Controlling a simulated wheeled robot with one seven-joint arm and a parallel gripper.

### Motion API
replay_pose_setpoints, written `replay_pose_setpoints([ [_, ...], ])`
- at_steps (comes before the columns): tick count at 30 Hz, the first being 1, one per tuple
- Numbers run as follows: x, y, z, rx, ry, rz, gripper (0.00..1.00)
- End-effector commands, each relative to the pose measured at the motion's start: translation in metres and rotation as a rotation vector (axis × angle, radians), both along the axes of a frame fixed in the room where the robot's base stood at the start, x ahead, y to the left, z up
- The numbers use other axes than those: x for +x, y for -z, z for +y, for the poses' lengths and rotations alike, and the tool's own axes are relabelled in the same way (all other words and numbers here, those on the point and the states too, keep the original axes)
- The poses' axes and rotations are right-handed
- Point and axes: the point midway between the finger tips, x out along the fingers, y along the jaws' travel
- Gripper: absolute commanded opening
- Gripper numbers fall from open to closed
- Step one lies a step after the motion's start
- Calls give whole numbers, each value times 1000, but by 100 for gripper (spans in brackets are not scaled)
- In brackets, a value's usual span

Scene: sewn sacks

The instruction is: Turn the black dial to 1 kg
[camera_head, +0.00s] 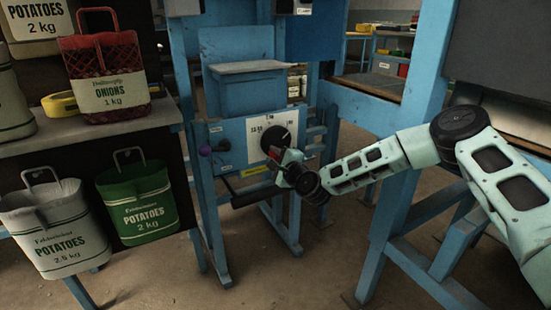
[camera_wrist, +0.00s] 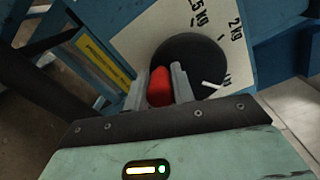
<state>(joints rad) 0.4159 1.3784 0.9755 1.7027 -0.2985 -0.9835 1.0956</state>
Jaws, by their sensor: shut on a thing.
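The black dial (camera_head: 275,138) is a round disc on a white scale card (camera_head: 252,150) on the front of a blue stand. It also shows in the wrist view (camera_wrist: 190,55), with a white pointer mark at its lower right edge. Printed marks 2.5 KG and 2 KG are readable along the card's upper right; a further mark lies by the pointer, too cut off to read. My gripper (camera_wrist: 160,84) is at the dial, its two fingers shut on a red piece (camera_wrist: 160,88) in front of the disc. The gripper hides the dial's lower part.
A purple knob (camera_head: 205,150) sticks out left of the card. A shelf (camera_head: 95,130) at left holds sacks, including a red onions sack (camera_head: 105,75); a green potatoes sack (camera_head: 138,203) hangs below. A blue post (camera_head: 405,150) stands behind my arm.

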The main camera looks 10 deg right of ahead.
Motion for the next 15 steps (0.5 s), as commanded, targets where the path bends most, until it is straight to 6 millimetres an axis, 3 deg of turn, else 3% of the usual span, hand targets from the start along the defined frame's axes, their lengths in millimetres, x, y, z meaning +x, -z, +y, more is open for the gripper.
replay_pose_setpoints([
  [15, -1, -1, 2, 53, -1, 19, 2],
])
